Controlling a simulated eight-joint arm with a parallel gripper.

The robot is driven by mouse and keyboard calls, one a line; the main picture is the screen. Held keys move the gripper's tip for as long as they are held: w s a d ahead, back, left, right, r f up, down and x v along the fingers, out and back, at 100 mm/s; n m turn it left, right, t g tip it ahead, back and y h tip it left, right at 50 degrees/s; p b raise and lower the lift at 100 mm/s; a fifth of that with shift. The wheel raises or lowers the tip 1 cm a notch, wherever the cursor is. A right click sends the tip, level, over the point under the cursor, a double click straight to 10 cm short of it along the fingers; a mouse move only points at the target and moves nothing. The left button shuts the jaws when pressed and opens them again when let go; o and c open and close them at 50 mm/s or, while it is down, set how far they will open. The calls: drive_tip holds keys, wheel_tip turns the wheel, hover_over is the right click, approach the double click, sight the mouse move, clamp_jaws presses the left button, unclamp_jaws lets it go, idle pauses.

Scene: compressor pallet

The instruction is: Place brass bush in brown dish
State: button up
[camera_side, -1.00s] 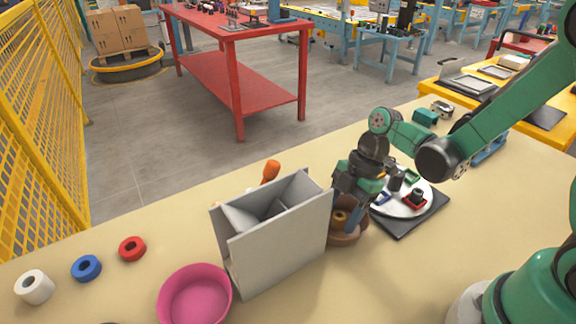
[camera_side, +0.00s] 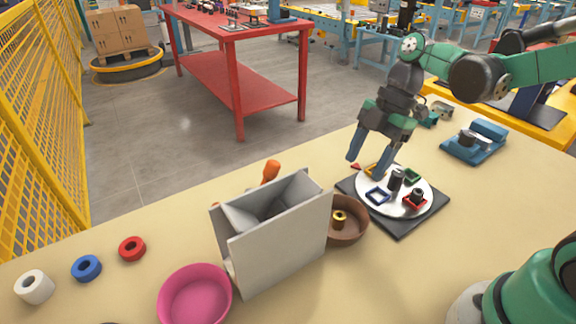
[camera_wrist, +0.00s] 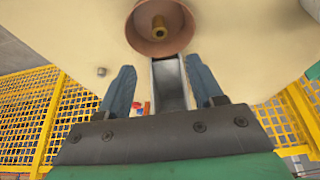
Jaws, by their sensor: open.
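The brass bush (camera_side: 339,218) lies inside the brown dish (camera_side: 358,235), to the right of the grey bin. In the wrist view the bush (camera_wrist: 159,28) also shows inside the round dish (camera_wrist: 187,32). My gripper (camera_side: 367,164) is open and empty, raised above the back edge of the dark square plate, behind and to the right of the dish. In the wrist view its two blue fingers (camera_wrist: 160,88) stand apart with nothing held between them. The grey bin hides part of the dish's left side.
A grey bin (camera_side: 282,251) stands against the dish's left. A white disc (camera_side: 407,208) with coloured square frames and dark parts lies on a dark plate. A pink bowl (camera_side: 195,296) and blue (camera_side: 86,268), red (camera_side: 132,248) and white rings lie left. A blue device (camera_side: 474,142) stands right.

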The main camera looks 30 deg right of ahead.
drive_tip(key=m+t+h, duration=0.1)
drive_tip(key=m+t, duration=0.1)
drive_tip(key=m, duration=0.4)
drive_tip(key=s+r+m+t+h, duration=0.1)
drive_tip(key=m+t+h, duration=0.1)
drive_tip(key=m, duration=0.4)
drive_tip(key=s+r+m+t+h, duration=0.1)
drive_tip(key=m+t, duration=0.2)
drive_tip(key=m, duration=0.3)
drive_tip(key=shift+s+d+r, duration=0.1)
drive_tip(key=shift+s, duration=0.05)
